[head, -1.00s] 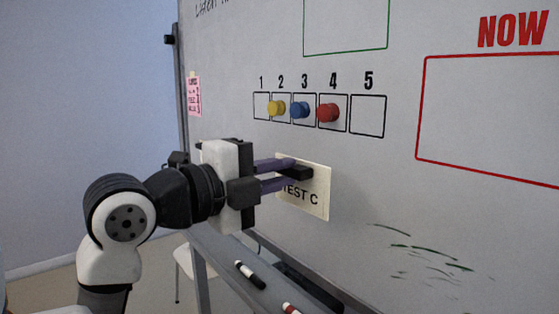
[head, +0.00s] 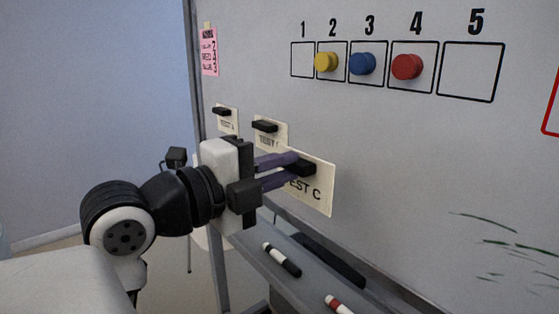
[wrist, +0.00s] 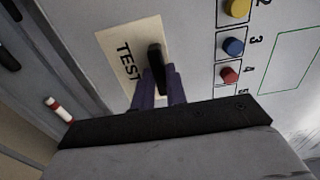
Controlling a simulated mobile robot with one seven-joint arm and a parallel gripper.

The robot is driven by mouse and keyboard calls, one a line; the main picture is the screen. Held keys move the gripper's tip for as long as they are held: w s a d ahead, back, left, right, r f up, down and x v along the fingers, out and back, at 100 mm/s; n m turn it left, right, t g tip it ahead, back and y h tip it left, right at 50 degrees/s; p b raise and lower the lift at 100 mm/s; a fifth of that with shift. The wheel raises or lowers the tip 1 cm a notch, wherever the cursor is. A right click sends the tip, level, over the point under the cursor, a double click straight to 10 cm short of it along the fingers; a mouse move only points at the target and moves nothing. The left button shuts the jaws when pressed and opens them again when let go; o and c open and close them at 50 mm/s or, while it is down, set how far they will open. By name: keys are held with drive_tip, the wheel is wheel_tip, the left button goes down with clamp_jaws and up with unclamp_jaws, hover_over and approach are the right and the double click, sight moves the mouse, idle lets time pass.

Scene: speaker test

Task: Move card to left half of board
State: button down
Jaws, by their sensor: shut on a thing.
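A cream card reading "TEST C" (head: 318,196) is at the whiteboard (head: 400,150), partly hidden by my fingers in the head view. A black magnet bar (head: 306,166) sits on it. My gripper (head: 296,170) is shut on this bar, its purple fingers on either side. The wrist view shows the card (wrist: 127,70) and the bar (wrist: 155,58) between the fingertips. I cannot tell whether the card touches the board. Two smaller cards under black magnets, "TEST A" (head: 228,126) and a partly hidden one (head: 270,142), hang to the left.
Numbered boxes above hold a yellow magnet (head: 326,62), a blue magnet (head: 362,64) and a red magnet (head: 407,66). A pink note (head: 209,52) hangs near the board's left edge. The tray below holds a black marker (head: 282,260) and a red-capped marker (head: 338,304).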

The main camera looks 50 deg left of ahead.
drive_tip(key=shift+w+d+p, duration=0.15)
drive_tip(key=shift+w+p, duration=0.05)
drive_tip(key=shift+w, duration=1.75)
drive_tip(key=shift+w+d+p, duration=0.15)
drive_tip(key=shift+w, duration=1.75)
drive_tip(key=shift+w, duration=0.55)
drive_tip(key=c, duration=0.9)
unclamp_jaws()
drive_tip(key=shift+c, duration=0.2)
drive_tip(key=shift+s, duration=0.1)
drive_tip(key=shift+s+a+b, duration=0.15)
drive_tip(key=shift+s, duration=1.6)
drive_tip(key=shift+s+a+b, duration=0.1)
drive_tip(key=shift+s+b, duration=0.05)
drive_tip(key=shift+s, duration=1.55)
